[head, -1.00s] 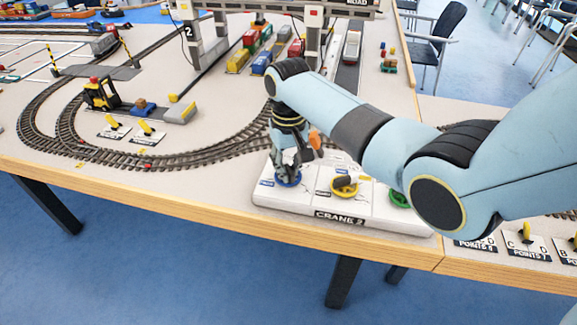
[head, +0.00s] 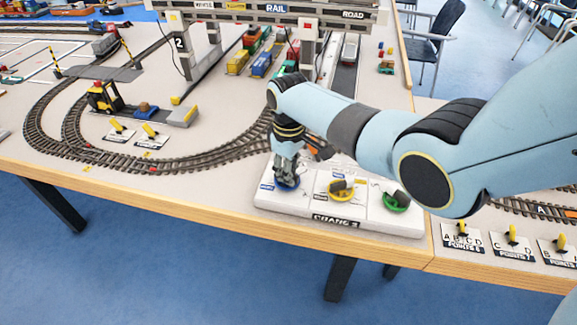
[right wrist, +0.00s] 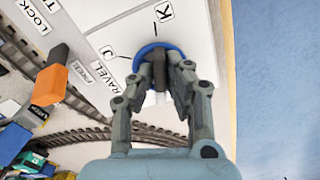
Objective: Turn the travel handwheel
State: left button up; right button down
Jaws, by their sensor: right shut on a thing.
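The travel handwheel is the blue wheel (head: 290,186) at the left end of the white CRANE 2 panel (head: 303,208). In the right wrist view its blue rim (right wrist: 145,54) shows beside a partly hidden TRAVEL label, with J and K marks around it. My right gripper (head: 286,172) points down over the wheel. In the right wrist view my right gripper (right wrist: 161,76) has its fingers shut on the wheel's dark grip, and they hide part of the wheel. My left gripper is out of view.
A yellow wheel (head: 341,190) and a green wheel (head: 397,202) sit to the right on the panel. An orange-tipped lever (right wrist: 48,86) stands near the blue wheel. The grey gantry crane (head: 180,55) spans the tracks behind. The table's wooden edge (head: 200,208) runs in front.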

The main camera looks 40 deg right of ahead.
jog(key=n+p, duration=0.1)
jog(key=n, duration=0.2)
jog(key=shift+w+r+n, duration=0.1)
jog(key=shift+n, duration=0.2)
jog(key=shift+n+p, duration=0.4)
jog(key=shift+n, duration=1.2)
jog(key=c, duration=1.4)
grip_release()
jog(key=shift+o, duration=0.2)
jog(key=shift+d, duration=0.1)
notch_tip(320, 180, up, 12)
